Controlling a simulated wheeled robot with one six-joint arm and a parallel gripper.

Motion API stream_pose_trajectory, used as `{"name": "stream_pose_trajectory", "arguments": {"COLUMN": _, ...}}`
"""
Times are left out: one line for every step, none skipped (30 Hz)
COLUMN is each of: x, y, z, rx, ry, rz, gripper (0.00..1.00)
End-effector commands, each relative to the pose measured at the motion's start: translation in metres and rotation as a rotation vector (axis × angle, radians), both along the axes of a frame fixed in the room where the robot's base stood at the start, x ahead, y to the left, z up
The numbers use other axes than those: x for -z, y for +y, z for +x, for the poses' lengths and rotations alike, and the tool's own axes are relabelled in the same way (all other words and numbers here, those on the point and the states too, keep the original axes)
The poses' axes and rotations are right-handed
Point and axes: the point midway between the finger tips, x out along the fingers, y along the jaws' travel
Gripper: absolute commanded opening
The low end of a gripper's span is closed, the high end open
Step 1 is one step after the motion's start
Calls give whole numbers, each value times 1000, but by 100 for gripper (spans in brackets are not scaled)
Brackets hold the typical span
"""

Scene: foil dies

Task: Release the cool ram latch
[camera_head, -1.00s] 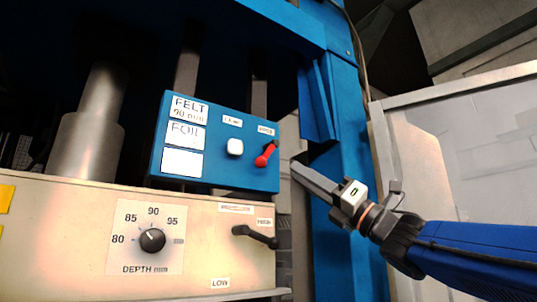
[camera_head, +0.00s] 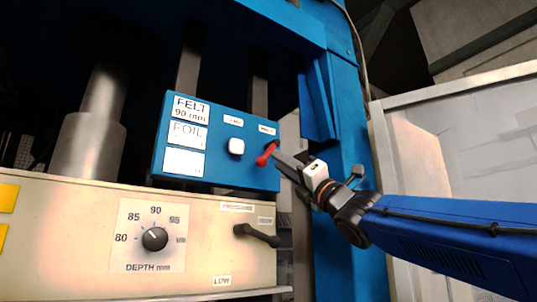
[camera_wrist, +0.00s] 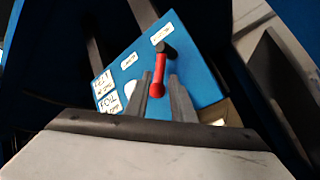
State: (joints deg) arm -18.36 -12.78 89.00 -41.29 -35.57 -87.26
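A red-handled lever (camera_head: 266,154) with a black pivot sits at the right of the blue panel (camera_head: 223,176); its label is too blurred to read. In the wrist view the lever (camera_wrist: 158,75) shows between my two fingertips. My gripper (camera_head: 277,155) is open, its fingertips at the lever; I cannot tell whether they touch it. A second, black lever (camera_head: 257,235) is on the beige panel (camera_head: 80,240) below, under a small unreadable label. No legible label tells which lever is the cool ram latch.
A white button (camera_head: 236,146) is left of the red lever. A depth dial (camera_head: 155,239) is on the beige panel. A blue upright (camera_head: 346,110) and a pale framed panel (camera_head: 465,160) stand to the right.

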Motion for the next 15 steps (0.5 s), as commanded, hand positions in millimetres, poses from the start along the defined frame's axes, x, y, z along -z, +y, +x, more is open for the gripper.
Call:
{"name": "stream_pose_trajectory", "arguments": {"x": -5, "y": 7, "z": 5, "rx": -2, "ry": 0, "rz": 0, "gripper": 22}}
{"name": "stream_pose_trajectory", "arguments": {"x": -9, "y": 9, "z": 8, "rx": -2, "ry": -1, "rz": 0, "gripper": 22}}
{"name": "stream_pose_trajectory", "arguments": {"x": -13, "y": 13, "z": 12, "rx": -2, "ry": -1, "rz": 0, "gripper": 22}}
{"name": "stream_pose_trajectory", "arguments": {"x": -15, "y": 16, "z": 15, "rx": -1, "ry": 1, "rz": 0, "gripper": 22}}
{"name": "stream_pose_trajectory", "arguments": {"x": -19, "y": 19, "z": 17, "rx": -1, "ry": 0, "rz": 1, "gripper": 22}}
{"name": "stream_pose_trajectory", "arguments": {"x": -22, "y": 22, "z": 19, "rx": -2, "ry": -1, "rz": 0, "gripper": 22}}
{"name": "stream_pose_trajectory", "arguments": {"x": -25, "y": 25, "z": 22, "rx": -2, "ry": -1, "rz": 1, "gripper": 22}}
{"name": "stream_pose_trajectory", "arguments": {"x": -27, "y": 27, "z": 24, "rx": -2, "ry": 0, "rz": 0, "gripper": 22}}
{"name": "stream_pose_trajectory", "arguments": {"x": -30, "y": 29, "z": 26, "rx": -1, "ry": 0, "rz": 1, "gripper": 22}}
{"name": "stream_pose_trajectory", "arguments": {"x": -32, "y": 30, "z": 28, "rx": -1, "ry": 0, "rz": 1, "gripper": 22}}
{"name": "stream_pose_trajectory", "arguments": {"x": -34, "y": 32, "z": 29, "rx": -1, "ry": 0, "rz": 1, "gripper": 22}}
{"name": "stream_pose_trajectory", "arguments": {"x": -36, "y": 34, "z": 31, "rx": -1, "ry": 0, "rz": 1, "gripper": 22}}
{"name": "stream_pose_trajectory", "arguments": {"x": -37, "y": 35, "z": 32, "rx": -1, "ry": 0, "rz": 1, "gripper": 22}}
{"name": "stream_pose_trajectory", "arguments": {"x": -38, "y": 36, "z": 33, "rx": -1, "ry": -1, "rz": 0, "gripper": 22}}
{"name": "stream_pose_trajectory", "arguments": {"x": -39, "y": 37, "z": 34, "rx": 0, "ry": 0, "rz": 0, "gripper": 22}}
